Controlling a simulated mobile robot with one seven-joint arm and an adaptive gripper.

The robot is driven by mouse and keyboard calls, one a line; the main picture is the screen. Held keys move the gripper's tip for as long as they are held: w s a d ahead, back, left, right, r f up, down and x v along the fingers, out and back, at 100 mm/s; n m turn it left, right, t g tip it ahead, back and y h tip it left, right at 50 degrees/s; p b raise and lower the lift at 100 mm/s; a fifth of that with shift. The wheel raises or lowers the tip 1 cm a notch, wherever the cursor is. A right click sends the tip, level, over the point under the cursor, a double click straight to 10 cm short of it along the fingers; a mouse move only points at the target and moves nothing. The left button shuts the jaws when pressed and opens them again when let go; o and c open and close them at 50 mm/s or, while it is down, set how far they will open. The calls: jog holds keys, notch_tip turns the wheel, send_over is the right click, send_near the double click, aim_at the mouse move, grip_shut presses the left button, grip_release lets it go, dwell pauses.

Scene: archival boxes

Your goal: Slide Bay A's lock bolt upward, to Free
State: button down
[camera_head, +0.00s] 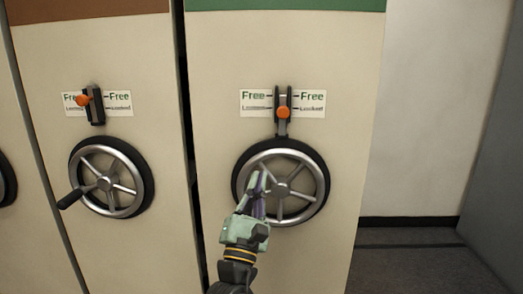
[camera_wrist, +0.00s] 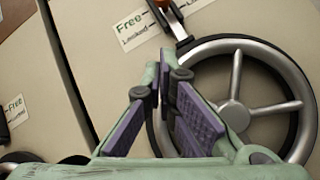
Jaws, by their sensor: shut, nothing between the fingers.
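No bay letter is readable, so I cannot tell by name which bay is Bay A. The right bay, with a green top band, has an orange bolt knob (camera_head: 283,113) in a dark upright slot, level with the Locked line of its label (camera_head: 313,103). Only the knob's lower edge shows at the top of the wrist view (camera_wrist: 163,3). My gripper (camera_head: 258,180) is shut and empty, below the knob and in front of this bay's handwheel (camera_head: 322,180). Its fingers show in the wrist view (camera_wrist: 170,80); whether they touch the wheel is unclear.
The left bay, with a brown top band, has its orange knob (camera_head: 82,100) near the Free line. Its handwheel (camera_head: 74,160) has a side handle sticking out to the left. A dark gap (camera_head: 188,120) separates the bays. Open floor (camera_head: 405,265) lies at the right.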

jog(key=p+x, duration=0.1)
jog(key=x, duration=0.3)
jog(key=s+d+r+p+x, duration=0.1)
jog(key=p+x, duration=0.1)
jog(key=x, duration=0.2)
jog(key=p+x, duration=0.2)
jog(key=x, duration=0.2)
jog(key=shift+s+d+r, duration=0.2)
jog(key=shift+s+r, duration=0.2)
jog(key=shift+r, duration=0.05)
notch_tip(320, 180, up, 4)
jog(key=p, duration=0.4)
jog(key=shift+f, duration=0.1)
